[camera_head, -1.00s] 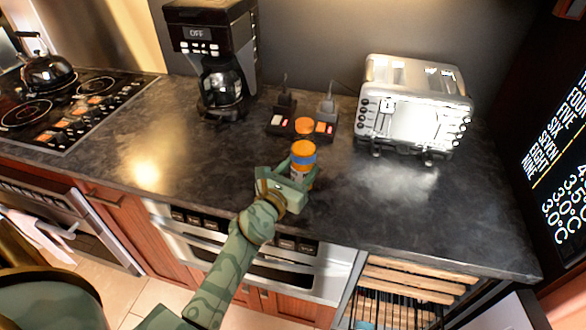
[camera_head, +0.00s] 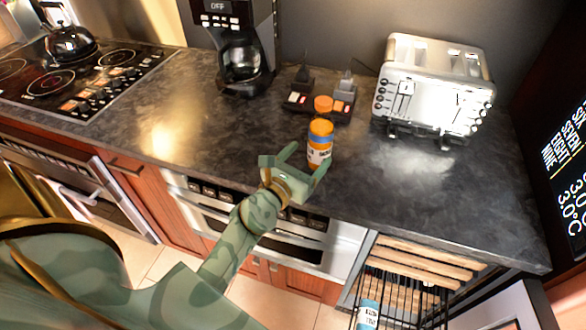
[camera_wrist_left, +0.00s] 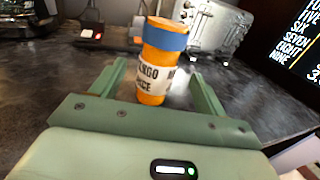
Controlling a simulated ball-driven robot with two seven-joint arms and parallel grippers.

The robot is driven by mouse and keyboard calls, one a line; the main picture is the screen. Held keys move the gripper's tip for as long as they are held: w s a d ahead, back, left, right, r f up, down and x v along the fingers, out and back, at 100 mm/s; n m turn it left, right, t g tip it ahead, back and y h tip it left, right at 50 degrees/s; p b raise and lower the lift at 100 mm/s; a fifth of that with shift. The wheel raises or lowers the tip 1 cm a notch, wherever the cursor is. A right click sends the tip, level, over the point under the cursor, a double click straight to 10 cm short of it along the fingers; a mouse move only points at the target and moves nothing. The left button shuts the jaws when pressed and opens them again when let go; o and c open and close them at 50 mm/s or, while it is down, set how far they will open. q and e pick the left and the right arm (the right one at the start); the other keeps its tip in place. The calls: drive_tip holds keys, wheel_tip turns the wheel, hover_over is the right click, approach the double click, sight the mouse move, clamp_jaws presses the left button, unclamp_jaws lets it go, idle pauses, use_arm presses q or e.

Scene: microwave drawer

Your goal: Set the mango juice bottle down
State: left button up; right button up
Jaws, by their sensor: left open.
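The mango juice bottle (camera_head: 319,146) is orange with a blue band and a white label. It stands upright on the dark countertop (camera_head: 400,195). In the left wrist view the bottle (camera_wrist_left: 157,65) is just beyond the fingertips, with its label facing me. My left gripper (camera_head: 304,159) is open, its two fingers pointing at the bottle from the front edge of the counter. My right gripper is not in view.
A silver toaster (camera_head: 435,85) stands to the right, a coffee maker (camera_head: 240,50) behind left. A stove (camera_head: 75,80) is at far left. A rack (camera_head: 400,290) is below the counter.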

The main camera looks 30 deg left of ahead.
use_arm(q)
drive_tip(key=s, duration=0.7)
drive_tip(key=shift+s, duration=0.35)
